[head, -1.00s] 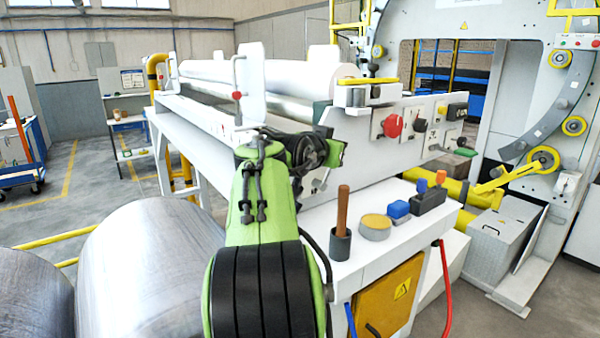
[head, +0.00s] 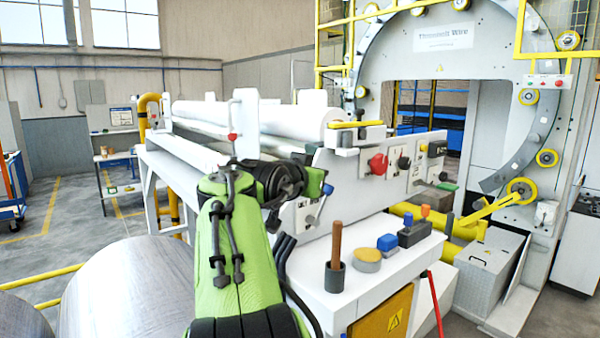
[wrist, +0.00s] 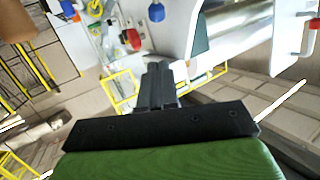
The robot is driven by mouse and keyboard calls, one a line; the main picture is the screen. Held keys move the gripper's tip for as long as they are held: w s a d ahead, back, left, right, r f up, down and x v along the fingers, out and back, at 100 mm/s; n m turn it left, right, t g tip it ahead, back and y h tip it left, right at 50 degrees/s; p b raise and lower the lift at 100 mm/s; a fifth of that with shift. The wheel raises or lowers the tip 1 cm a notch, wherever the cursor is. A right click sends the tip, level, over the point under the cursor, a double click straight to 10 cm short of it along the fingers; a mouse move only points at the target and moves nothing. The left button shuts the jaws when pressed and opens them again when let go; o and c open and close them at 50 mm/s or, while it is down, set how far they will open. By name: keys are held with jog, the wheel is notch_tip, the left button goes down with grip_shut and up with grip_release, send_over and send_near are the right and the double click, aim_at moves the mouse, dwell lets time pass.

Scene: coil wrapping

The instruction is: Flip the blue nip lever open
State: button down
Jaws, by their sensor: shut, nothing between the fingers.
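The blue nip lever shows as a round dark-blue knob (wrist: 156,12) on the white machine panel, at the top of the wrist view. In the head view a small blue knob (head: 327,188) shows right beside my gripper (head: 314,181), at the near end of the roller machine. My gripper also shows in the wrist view (wrist: 158,70), its black fingers together with nothing between them. The knob lies beyond the fingertips there, with a gap in the picture; the true distance is hard to tell. The lever's arm is mostly hidden, so its angle cannot be read.
A red knob (head: 377,165) sits on the panel right of my gripper. A large coil (head: 125,285) stands at left.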

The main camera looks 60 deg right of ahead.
jog(key=shift+s+a+r, duration=0.15)
jog(key=shift+a+r, duration=0.45)
jog(key=shift+a, duration=0.35)
jog(key=shift+s+a+r, duration=0.1)
jog(key=shift+a+r, duration=0.5)
jog(key=shift+a, duration=0.35)
